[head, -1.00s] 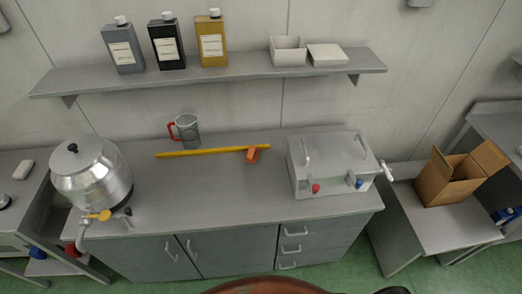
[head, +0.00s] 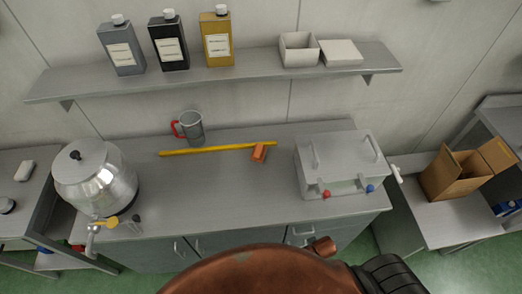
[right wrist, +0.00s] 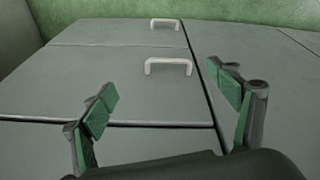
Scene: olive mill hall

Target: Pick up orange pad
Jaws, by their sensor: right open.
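The orange pad (head: 259,153) lies on the grey counter (head: 220,205), close to the right end of a yellow rod. It is small and block-shaped, and I cannot tell whether it touches the rod. My right gripper (right wrist: 165,95) shows in the right wrist view with its two green-padded fingers wide apart and nothing between them. It faces grey cabinet fronts with white handles, and the pad is not in that view. My left gripper is not in view.
The yellow rod (head: 215,149) lies behind the pad, with a red-handled clear mug (head: 191,128) behind it. A silver urn (head: 95,180) stands left and a grey box appliance (head: 341,160) right. A shelf (head: 230,72) with bottles hangs above. The counter's front middle is clear.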

